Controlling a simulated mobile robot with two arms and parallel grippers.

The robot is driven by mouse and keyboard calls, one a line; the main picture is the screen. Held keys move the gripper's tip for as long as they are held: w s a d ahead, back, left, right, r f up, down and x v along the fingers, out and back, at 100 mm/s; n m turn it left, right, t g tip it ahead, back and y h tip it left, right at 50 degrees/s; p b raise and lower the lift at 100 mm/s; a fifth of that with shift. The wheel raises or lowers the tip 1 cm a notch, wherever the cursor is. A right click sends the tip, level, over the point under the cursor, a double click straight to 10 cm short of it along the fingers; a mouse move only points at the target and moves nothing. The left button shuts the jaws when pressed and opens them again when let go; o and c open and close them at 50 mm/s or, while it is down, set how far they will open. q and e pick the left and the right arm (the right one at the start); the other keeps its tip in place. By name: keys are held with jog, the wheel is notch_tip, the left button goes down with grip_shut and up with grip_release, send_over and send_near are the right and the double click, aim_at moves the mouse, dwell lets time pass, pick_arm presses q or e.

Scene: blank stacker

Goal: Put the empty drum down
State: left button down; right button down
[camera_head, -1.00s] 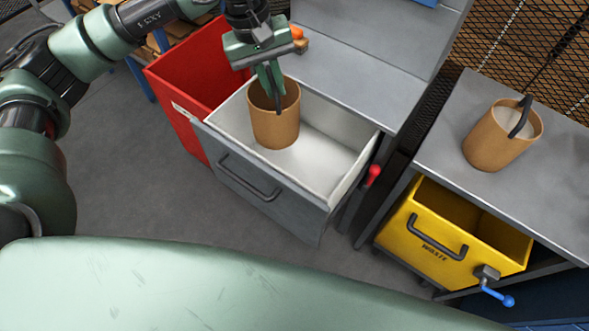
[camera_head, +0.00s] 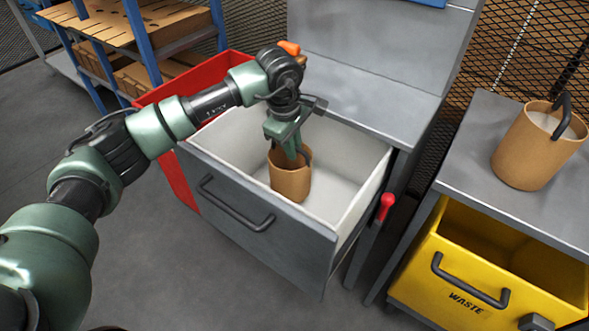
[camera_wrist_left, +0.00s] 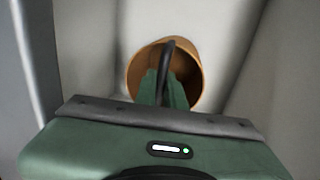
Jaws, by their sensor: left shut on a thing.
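The brown empty drum (camera_head: 291,184) is inside the open grey drawer (camera_head: 262,240) with pale inner walls. It stands roughly upright, towards the drawer's middle. My left gripper (camera_head: 289,152) reaches down over its open top and is shut on its black handle. In the left wrist view the drum (camera_wrist_left: 190,75) shows an empty brown inside, with the handle (camera_wrist_left: 167,62) between the fingers of the gripper (camera_wrist_left: 165,92). I cannot tell whether its base touches the drawer floor. My right gripper is out of view.
A red bin (camera_head: 172,185) stands left of the drawer, and a red lever (camera_head: 386,206) at its right. A second brown drum (camera_head: 538,148) with pale contents is on the right-hand bench. A yellow waste drawer (camera_head: 465,285) is open below it. Drawer floor right of the drum is clear.

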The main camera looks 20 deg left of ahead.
pick_arm(q)
notch_tip(320, 180, down, 4)
jog(key=shift+f, duration=0.2)
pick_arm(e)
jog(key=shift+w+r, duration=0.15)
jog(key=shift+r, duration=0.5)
pick_arm(q)
jog(key=shift+f, duration=0.1)
jog(key=c, duration=1.5)
grip_release()
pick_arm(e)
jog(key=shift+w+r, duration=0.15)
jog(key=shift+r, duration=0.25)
